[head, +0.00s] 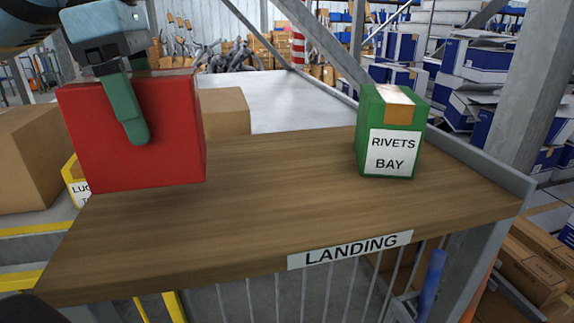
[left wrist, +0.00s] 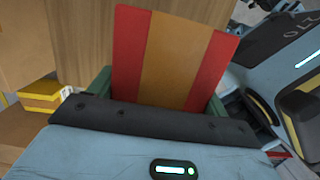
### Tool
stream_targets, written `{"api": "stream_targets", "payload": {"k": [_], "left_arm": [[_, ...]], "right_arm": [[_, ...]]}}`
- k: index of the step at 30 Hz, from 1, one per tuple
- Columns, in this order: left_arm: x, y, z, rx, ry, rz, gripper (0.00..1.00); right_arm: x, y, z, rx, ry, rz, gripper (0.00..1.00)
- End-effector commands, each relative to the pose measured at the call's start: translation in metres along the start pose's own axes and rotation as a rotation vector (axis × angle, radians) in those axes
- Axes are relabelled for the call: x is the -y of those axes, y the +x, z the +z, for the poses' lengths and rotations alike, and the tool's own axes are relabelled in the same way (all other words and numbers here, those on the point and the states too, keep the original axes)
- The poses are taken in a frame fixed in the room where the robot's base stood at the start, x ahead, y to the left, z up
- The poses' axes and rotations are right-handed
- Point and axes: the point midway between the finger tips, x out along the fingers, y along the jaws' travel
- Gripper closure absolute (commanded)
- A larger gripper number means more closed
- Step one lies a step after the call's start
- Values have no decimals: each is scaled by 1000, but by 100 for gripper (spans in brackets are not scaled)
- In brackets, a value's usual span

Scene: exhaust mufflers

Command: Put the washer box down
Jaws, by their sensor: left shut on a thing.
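A red box (head: 140,135), which I take to be the washer box, is in my left gripper (head: 128,118) at the left of the head view. One green finger lies against its near side; the other is hidden behind the box. In the left wrist view the red box (left wrist: 128,55) shows a tan stripe across it, with green fingers on both sides. The box looks upright, over the left part of the wooden landing table (head: 270,215). I cannot tell how large a gap is beneath it. My right gripper is not in view.
A green box labelled "RIVETS BAY" (head: 393,150) stands at the right of the table. The table's middle and front are clear. A cardboard box (head: 225,112) stands behind the red box. A yellow bin (head: 75,183) and a large carton (head: 25,160) are at the left.

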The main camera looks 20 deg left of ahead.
Motion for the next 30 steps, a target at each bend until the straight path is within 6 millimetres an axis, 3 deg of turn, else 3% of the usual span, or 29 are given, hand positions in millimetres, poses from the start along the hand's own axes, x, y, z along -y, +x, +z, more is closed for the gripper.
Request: {"api": "stream_targets", "payload": {"k": [8,24,30], "left_arm": [[-6,5,18,-2,3,-2,60],[-40,31,126,1,1,-2,60],[-48,37,147,1,1,0,60]], "right_arm": [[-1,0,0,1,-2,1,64],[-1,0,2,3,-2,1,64],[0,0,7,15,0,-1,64]]}}
